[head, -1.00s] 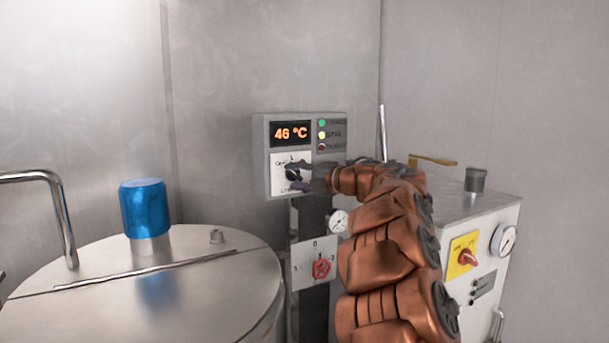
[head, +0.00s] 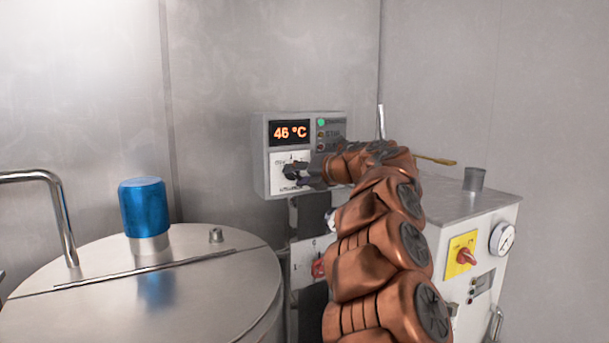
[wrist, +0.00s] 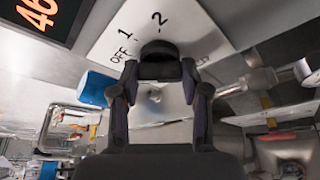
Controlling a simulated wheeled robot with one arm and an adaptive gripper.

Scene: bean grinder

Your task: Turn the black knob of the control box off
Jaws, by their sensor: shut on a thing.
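The grey control box (head: 259,155) is on the back wall in the head view, with an orange 46 °C display (head: 290,132). Its black knob (wrist: 158,52) sits on a white plate (wrist: 205,30) marked OFF, 1 and 2, seen tilted in the wrist view. My gripper (wrist: 160,75) is shut on the knob, one finger on each side. In the head view, my gripper (head: 300,174) reaches the box from the right and partly covers the knob. Which mark the knob points to is unclear.
A steel drum (head: 150,290) with a blue cap (head: 145,207) stands at left. A white cabinet (head: 480,240) with a red switch and gauge is at right. A lower plate with a red knob (head: 318,268) is partly behind my arm.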

